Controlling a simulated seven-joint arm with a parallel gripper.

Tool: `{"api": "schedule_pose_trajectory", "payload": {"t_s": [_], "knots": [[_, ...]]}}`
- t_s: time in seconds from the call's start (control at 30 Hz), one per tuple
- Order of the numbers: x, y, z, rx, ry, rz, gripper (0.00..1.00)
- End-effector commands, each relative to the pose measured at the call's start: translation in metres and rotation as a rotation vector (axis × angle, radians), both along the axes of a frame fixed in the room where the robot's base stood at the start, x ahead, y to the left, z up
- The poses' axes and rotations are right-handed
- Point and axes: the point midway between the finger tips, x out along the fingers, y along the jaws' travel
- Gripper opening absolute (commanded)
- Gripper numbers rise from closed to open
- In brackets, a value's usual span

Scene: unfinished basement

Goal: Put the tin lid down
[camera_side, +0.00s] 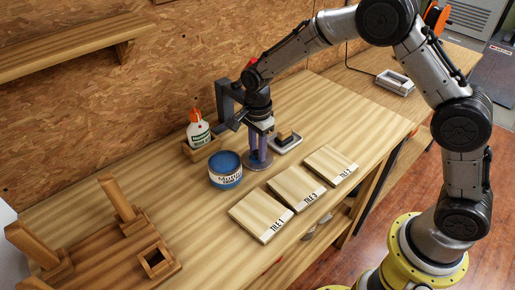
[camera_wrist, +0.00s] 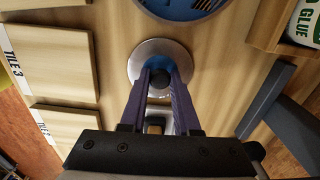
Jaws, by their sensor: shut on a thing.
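The tin lid (camera_wrist: 150,50) is a round metallic disc with a dark knob in the wrist view. My gripper (camera_wrist: 160,78) has its purple fingers shut on the knob. In the side view, my gripper (camera_side: 258,158) points straight down and the lid (camera_side: 259,166) lies flat at its fingertips, at or just above the bench top; I cannot tell if it touches. The blue tin (camera_side: 225,170) stands upright just left of the lid, its top uncovered and blue inside. Part of the tin (camera_wrist: 185,8) shows at the top of the wrist view.
Several labelled wooden tiles (camera_side: 261,216) lie in a row to the front right. A glue bottle (camera_side: 198,129) stands in a wooden holder behind the tin. A dark grey bracket (camera_side: 226,98) rises behind my gripper. A wooden stand (camera_side: 112,240) is at front left.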

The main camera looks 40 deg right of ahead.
Motion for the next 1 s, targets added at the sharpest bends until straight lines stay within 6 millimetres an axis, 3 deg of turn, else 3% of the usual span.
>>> {"api": "schedule_pose_trajectory", "payload": {"t_s": [0.03, 0.2, 0.57, 0.77, 1.0], "knots": [[0.000, 0.000, -0.001, 0.000, 0.000, 0.000, 0.34], [0.000, 0.000, -0.001, 0.000, 0.000, 0.000, 0.60], [0.000, 0.000, 0.005, 0.000, -0.001, 0.000, 0.60], [0.001, 0.000, 0.036, 0.001, -0.005, 0.000, 0.60], [0.001, 0.000, 0.086, 0.001, -0.005, 0.000, 0.60]]}}
